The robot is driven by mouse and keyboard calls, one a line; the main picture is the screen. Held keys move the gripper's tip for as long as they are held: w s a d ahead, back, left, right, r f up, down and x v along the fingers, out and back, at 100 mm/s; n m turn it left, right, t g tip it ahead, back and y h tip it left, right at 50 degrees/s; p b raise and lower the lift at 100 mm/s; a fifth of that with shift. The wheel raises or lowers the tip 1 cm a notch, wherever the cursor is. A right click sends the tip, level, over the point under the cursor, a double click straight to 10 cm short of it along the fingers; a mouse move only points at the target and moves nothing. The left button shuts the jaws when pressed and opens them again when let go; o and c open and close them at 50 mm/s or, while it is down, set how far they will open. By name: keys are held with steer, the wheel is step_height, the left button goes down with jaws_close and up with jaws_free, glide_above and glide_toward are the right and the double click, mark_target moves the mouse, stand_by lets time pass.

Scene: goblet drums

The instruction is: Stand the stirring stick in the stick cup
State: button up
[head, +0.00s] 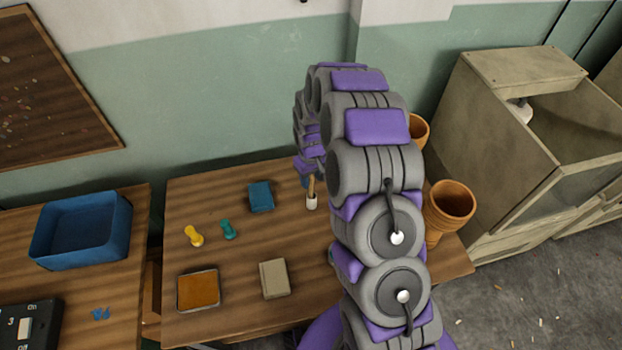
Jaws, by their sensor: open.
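A small white cup (311,202) stands on the wooden table, close to the left edge of my arm. A thin brown stick (312,186) rises from the cup's mouth, nearly upright. Its lower end is hidden by the cup, if it reaches inside. My arm arches over the table and its far end comes down just behind the cup and stick. My gripper (307,178) shows small there, open, partly hidden by my arm. I cannot tell whether it touches the stick.
Orange goblet drums (449,206) stand right of my arm. On the table are a blue block (261,196), yellow (194,236) and teal (228,229) pieces, a beige block (274,279) and an orange-filled tray (198,291). A blue bin (82,230) is on the left table.

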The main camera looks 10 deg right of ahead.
step_height(320, 180, up, 10)
steer(key=shift+f+p, duration=0.1)
steer(key=shift+p, duration=1.15)
steer(key=shift+s+r, duration=0.1)
steer(key=shift+r, duration=0.45)
steer(key=s+r+m, duration=0.2)
steer(key=s+r, duration=1.2)
steer(key=s, duration=0.3)
steer(key=s+r+m+g, duration=0.1)
steer(key=s+r, duration=0.1)
steer(key=s, duration=0.9)
steer(key=s+r+m, duration=0.1)
steer(key=s+r, duration=0.1)
steer(key=s, duration=0.9)
steer(key=shift+r+m+g, duration=0.3)
steer(key=shift+g, duration=0.1)
